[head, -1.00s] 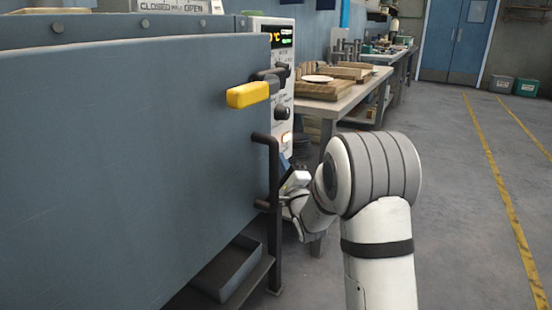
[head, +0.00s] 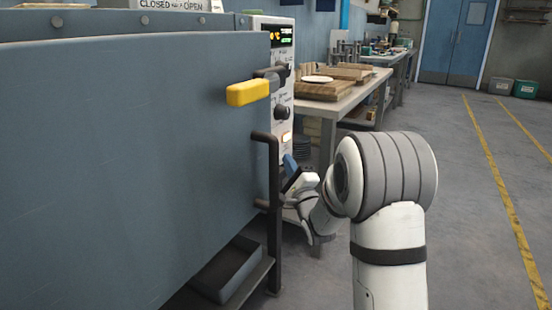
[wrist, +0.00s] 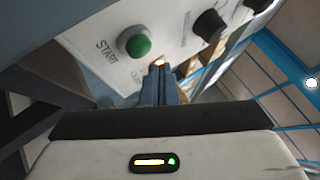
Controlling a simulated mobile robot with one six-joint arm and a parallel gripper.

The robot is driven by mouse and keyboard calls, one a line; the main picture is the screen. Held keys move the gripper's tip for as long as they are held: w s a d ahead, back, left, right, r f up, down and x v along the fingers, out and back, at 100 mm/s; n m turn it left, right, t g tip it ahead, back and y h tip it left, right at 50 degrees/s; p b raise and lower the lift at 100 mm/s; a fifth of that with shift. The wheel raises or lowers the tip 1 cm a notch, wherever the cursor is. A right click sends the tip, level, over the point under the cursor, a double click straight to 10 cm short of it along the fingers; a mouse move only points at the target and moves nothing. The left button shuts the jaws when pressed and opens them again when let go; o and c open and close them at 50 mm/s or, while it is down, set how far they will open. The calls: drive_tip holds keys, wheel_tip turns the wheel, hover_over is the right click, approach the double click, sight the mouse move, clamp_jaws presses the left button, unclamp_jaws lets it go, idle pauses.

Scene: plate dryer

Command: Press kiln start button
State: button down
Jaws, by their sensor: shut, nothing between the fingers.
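The round green button (wrist: 136,43) beside the word START is on the white control panel (wrist: 97,48) in the wrist view. My gripper (wrist: 160,72) is shut and empty. Its blue fingers point at the panel, just right of and below the green button in that view, with the tips beside a small lit amber lamp. I cannot tell whether the tips touch the panel. In the head view my gripper (head: 289,162) is low in front of the panel, beyond the kiln door's handle. I cannot make out the green button there.
The large blue-grey kiln door (head: 130,150) fills the left, with a yellow-gripped lever (head: 248,93) and a dark vertical handle (head: 275,215) near my gripper. Black knobs (wrist: 209,25) sit on the panel. The floor at right is clear.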

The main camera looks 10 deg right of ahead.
drive_tip(key=s+d, duration=0.1)
drive_tip(key=d, duration=0.1)
drive_tip(key=s+d+b, duration=0.1)
drive_tip(key=shift+s+d, duration=0.35)
idle(0.4)
